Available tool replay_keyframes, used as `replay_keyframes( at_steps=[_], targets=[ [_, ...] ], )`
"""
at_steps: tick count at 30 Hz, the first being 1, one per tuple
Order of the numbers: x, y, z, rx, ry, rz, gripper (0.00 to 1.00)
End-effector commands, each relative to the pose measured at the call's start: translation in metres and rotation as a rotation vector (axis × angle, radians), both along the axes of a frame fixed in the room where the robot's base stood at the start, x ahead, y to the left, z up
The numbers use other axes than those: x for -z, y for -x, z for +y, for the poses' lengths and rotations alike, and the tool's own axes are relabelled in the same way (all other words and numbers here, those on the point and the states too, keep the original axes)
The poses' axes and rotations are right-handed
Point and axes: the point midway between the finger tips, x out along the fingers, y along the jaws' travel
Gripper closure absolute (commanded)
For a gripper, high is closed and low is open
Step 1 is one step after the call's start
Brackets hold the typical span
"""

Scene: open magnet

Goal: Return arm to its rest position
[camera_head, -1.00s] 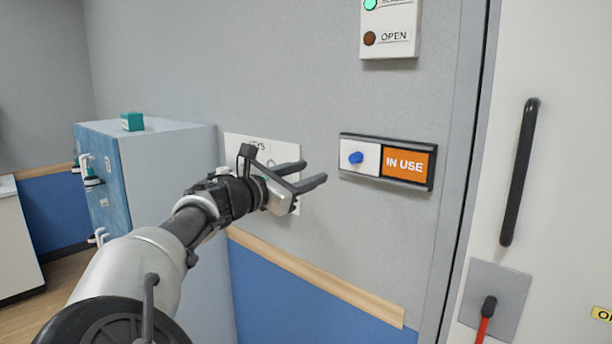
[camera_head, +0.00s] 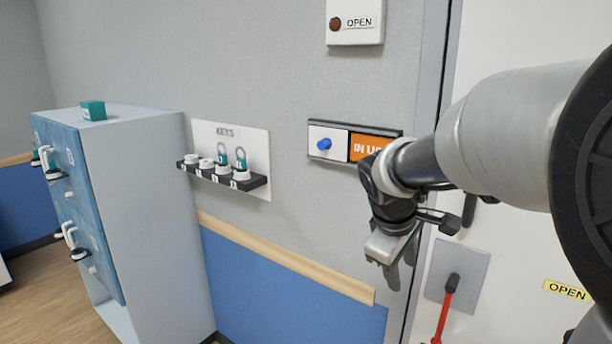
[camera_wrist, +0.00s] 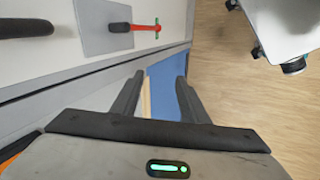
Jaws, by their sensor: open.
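My gripper (camera_head: 398,268) hangs in front of the wall beside the door in the head view, below the sign. My arm reaches in from the right edge and is bent down at the wrist. In the wrist view my gripper (camera_wrist: 158,95) has its two fingers apart with nothing between them. The orange "IN USE" sign (camera_head: 366,147) is partly hidden by my wrist. Its blue knob (camera_head: 324,144) is at the left end, over a white panel.
A key shelf (camera_head: 225,179) with several numbered items is on the wall. A blue cabinet (camera_head: 155,200) stands left with a teal box (camera_head: 93,110) on top. The door's red-handled lever (camera_head: 447,300) also shows in the wrist view (camera_wrist: 135,27). Open floor (camera_wrist: 240,85) lies right there.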

Motion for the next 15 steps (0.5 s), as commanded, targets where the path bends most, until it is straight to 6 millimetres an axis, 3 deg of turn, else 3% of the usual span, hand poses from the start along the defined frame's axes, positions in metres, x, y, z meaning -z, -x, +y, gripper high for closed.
replay_keyframes(
  at_steps=[1,3,9,12,15],
  targets=[
    [-0.011,0.026,-0.002,0.079,-0.104,-0.024,0.59],
    [-0.022,0.059,0.004,0.182,-0.231,-0.055,0.59],
    [-0.049,0.147,0.026,0.449,-0.48,-0.154,0.59],
    [-0.052,0.177,0.035,0.548,-0.539,-0.196,0.59],
    [-0.051,0.195,0.04,0.614,-0.568,-0.225,0.59]
  ],
)
